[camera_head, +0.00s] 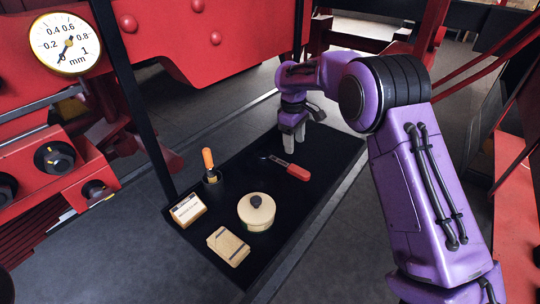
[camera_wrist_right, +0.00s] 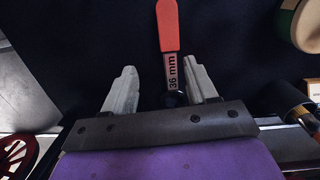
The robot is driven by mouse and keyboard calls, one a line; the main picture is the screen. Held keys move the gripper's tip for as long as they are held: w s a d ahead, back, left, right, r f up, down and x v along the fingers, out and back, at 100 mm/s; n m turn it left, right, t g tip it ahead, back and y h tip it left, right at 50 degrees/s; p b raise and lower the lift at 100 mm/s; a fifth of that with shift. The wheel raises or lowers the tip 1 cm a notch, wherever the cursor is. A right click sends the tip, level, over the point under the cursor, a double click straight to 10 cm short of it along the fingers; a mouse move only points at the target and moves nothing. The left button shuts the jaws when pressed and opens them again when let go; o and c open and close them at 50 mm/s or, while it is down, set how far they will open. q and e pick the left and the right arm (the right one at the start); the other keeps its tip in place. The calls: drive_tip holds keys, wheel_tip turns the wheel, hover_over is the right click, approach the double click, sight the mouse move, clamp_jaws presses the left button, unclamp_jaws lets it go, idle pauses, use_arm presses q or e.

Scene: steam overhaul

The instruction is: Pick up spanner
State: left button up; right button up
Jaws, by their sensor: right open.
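The spanner (camera_head: 297,172) has a red handle and a metal shank, and lies on the black tray (camera_head: 335,150). In the right wrist view the spanner (camera_wrist_right: 167,27) shows its red handle and a shank marked "36 mm". My right gripper (camera_head: 294,140) is over the tray, just behind the spanner, with its fingers pointing down. In the right wrist view my right gripper (camera_wrist_right: 160,72) is open and empty, with the shank appearing between its two grey fingers. The spanner's far end is partly hidden by the gripper there. My left gripper is not in view.
The tray also holds a round cream tin (camera_head: 257,222) with a dark knob, an orange-handled tool (camera_head: 208,159), a small labelled box (camera_head: 188,209) and flat cards (camera_head: 228,246). Red machinery (camera_head: 225,30) with a dial gauge (camera_head: 66,43) stands behind and left.

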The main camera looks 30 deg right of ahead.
sight(285, 164)
drive_tip(key=shift+m+t+y, duration=0.3)
drive_tip(key=shift+m+y, duration=0.1)
drive_tip(key=f+p, duration=0.1)
drive_tip(key=f, duration=0.1)
drive_tip(key=a+f+p, duration=0.1)
drive_tip(key=f, duration=0.2)
drive_tip(key=w+a+f+p, duration=0.1)
drive_tip(key=f, duration=0.2)
drive_tip(key=shift+w+f, duration=0.1)
drive_tip(key=shift+f, duration=0.05)
drive_tip(key=shift+d+f, duration=0.15)
drive_tip(key=shift+f, duration=0.15)
drive_tip(key=shift+r, duration=0.1)
clamp_jaws()
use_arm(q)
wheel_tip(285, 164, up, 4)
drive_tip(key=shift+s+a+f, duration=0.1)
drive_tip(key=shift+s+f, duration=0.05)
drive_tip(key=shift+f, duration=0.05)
use_arm(e)
drive_tip(key=shift+w, duration=0.1)
